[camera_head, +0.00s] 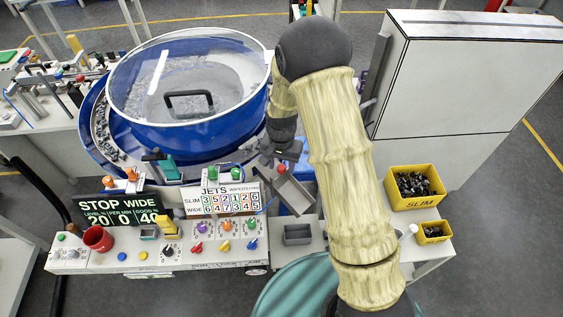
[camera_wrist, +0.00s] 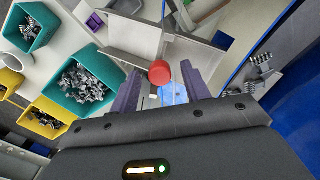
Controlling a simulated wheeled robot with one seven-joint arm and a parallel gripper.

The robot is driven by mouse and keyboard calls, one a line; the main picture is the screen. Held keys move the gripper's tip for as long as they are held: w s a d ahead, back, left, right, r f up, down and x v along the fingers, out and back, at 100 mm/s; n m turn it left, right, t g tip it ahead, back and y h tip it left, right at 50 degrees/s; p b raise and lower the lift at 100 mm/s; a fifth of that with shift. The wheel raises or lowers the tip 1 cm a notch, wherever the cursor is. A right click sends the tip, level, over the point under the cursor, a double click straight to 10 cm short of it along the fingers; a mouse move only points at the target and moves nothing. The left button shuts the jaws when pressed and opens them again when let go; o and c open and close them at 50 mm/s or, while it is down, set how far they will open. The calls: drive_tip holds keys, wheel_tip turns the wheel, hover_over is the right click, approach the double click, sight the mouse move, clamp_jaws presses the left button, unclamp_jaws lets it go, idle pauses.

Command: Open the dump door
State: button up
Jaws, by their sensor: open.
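A red knob (camera_wrist: 159,73) shows in the wrist view between the fingers of my gripper (camera_wrist: 161,92), against a pale metal plate (camera_wrist: 137,38). The gripper is open; I cannot tell whether either finger touches the knob. In the head view my gripper (camera_head: 280,151) hangs just right of the blue bowl, above a tilted grey metal chute (camera_head: 294,194). The red knob (camera_head: 281,168) shows there just below the gripper. The knob seems to belong to the dump door, but the door's edges and its position are not clear.
The blue feeder bowl (camera_head: 190,135) with its clear lid stands left of the gripper. A control panel (camera_head: 170,250) with knobs runs along the front. A yellow SLIM bin (camera_head: 415,201) and a smaller yellow bin (camera_head: 433,238) stand at right. Teal bins of parts (camera_wrist: 110,70) show in the wrist view.

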clamp_jaws()
drive_tip(key=shift+r+p, duration=1)
drive_tip(key=shift+r, duration=1.1)
unclamp_jaws()
drive_tip(key=shift+f, duration=0.1)
wheel_tip(320, 180, up, 18)
drive_tip(key=b, duration=0.4)
drive_tip(key=shift+f, duration=0.25)
